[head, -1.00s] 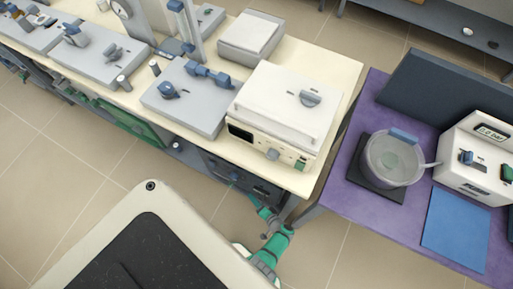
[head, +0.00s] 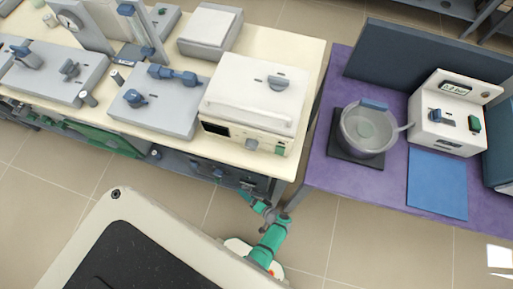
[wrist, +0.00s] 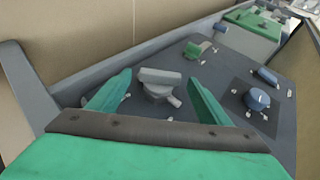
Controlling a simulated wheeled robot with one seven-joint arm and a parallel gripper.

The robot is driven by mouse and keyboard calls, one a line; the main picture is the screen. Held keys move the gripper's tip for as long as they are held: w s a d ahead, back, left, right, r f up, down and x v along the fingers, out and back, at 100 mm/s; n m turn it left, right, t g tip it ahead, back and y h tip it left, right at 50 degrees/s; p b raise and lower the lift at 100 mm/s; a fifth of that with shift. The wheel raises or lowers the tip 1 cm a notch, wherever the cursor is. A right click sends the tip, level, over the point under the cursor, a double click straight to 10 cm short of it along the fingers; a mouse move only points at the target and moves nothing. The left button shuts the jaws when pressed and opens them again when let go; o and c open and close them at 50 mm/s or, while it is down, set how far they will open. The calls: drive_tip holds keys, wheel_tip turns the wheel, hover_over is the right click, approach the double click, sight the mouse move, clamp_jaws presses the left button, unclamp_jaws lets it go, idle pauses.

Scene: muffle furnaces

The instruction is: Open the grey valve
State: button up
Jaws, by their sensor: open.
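The grey valve (wrist: 158,88) is a knob with a flat bar handle on a dark grey panel (wrist: 225,75), in the middle of the wrist view. My gripper (wrist: 158,77) is open, with one green finger on each side of the valve in the picture. I cannot tell whether the fingers touch it. In the head view, my green arm reaches to the dark panel (head: 230,178) below the front edge of the cream bench; the grey valve cannot be made out there.
A blue knob (wrist: 257,100) sits right of the gripper on the panel, and a green knob (wrist: 195,49) sits farther back. The cream bench (head: 303,95) with a white furnace (head: 248,100) overhangs the panel. A purple table (head: 322,180) stands to the right.

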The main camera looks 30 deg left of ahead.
drive_tip(key=v, duration=0.7)
drive_tip(key=shift+d+r, duration=0.25)
drive_tip(key=shift+d, duration=0.1)
